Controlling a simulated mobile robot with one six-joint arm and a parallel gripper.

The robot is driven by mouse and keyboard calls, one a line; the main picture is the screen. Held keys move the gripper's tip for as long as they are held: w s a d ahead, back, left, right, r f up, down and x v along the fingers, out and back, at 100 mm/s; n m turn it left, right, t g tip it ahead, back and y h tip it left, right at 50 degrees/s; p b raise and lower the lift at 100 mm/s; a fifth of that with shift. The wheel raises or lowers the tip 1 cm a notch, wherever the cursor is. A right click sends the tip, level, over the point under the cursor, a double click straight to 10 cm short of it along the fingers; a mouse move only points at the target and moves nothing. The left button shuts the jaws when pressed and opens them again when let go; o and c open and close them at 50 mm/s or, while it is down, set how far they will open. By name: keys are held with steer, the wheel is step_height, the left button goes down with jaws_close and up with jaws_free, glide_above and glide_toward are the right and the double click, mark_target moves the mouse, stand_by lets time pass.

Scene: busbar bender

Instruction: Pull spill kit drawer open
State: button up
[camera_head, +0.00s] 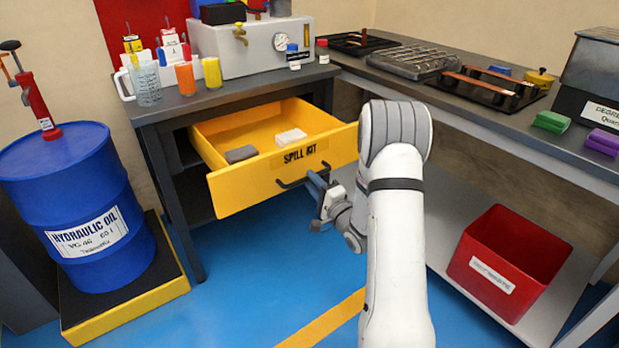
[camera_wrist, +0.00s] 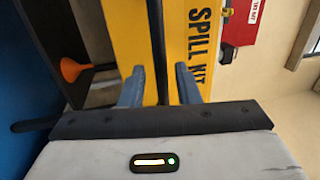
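The yellow spill kit drawer (camera_head: 240,193) stands well out from under the bench, with its black-lettered front facing me. A grey block (camera_head: 240,154) and a white block (camera_head: 291,137) lie inside it. My gripper (camera_head: 316,182) is at the drawer's black handle (camera_head: 287,184), near its right end. In the wrist view, the fingers of my gripper (camera_wrist: 160,78) stand apart, one on each side of the handle bar (camera_wrist: 159,45). Gaps show between the bar and both fingers. The drawer front (camera_wrist: 185,40) lies just beyond. Part of the handle is hidden in the head view.
A blue oil drum (camera_head: 80,195) stands on a yellow-edged pallet (camera_head: 130,311) at left. A red bin (camera_head: 505,262) sits on the low shelf at right. The blue floor before the drawer is clear. An orange funnel (camera_wrist: 73,70) shows in the wrist view.

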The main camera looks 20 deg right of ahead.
steer(key=shift+p+v, duration=0.45)
steer(key=shift+v, duration=2.35)
step_height(320, 180, up, 23)
steer(key=s+a+n+g+h+p, duration=0.2)
steer(key=n+g+h+p, duration=0.5)
steer(key=p, duration=0.9)
steer(key=s+a+r+n+g+p, duration=0.3)
steer(key=s+r+p, duration=0.4)
steer(key=s, duration=0.6)
steer(key=s+a+r+n+g+p, duration=0.4)
steer(key=s+r, duration=0.7)
steer(key=s, duration=0.3)
steer(key=a+g+p, duration=0.1)
steer(key=g+p, duration=0.1)
steer(key=p, duration=0.1)
steer(key=shift+s+a+r+g+y, duration=0.25)
steer(key=shift+a+r+g+y, duration=0.05)
steer(key=shift+a+y, duration=0.1)
